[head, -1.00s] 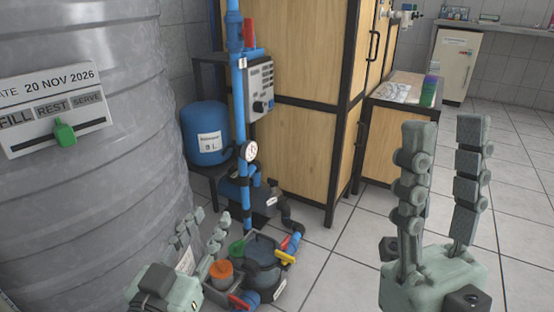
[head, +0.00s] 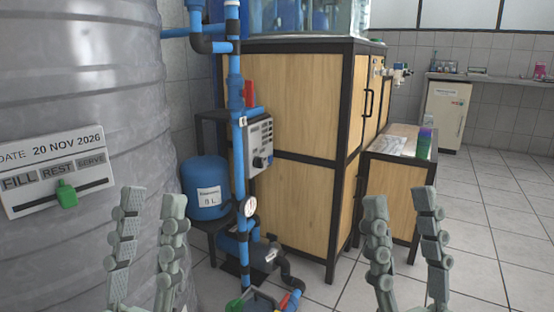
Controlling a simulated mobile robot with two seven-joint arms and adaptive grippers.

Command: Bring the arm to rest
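My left gripper (head: 147,225) is raised in front of the grey ribbed tank at the lower left. Its two fingers stand upright and apart, with nothing between them. My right gripper (head: 404,225) is raised over the tiled floor at the lower right, in front of the low side cabinet. Its fingers also point up and stand apart, empty. Both grippers are at about the same height, and neither touches anything that I can see. The bases of both grippers are cut off by the bottom edge.
A grey tank (head: 85,90) fills the left, with a sign (head: 58,170) and green slider (head: 66,194). A blue pressure vessel (head: 206,186), pump (head: 240,245) and blue pipe (head: 237,150) stand beside a wooden cabinet (head: 305,110). Floor (head: 480,230) at right is open.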

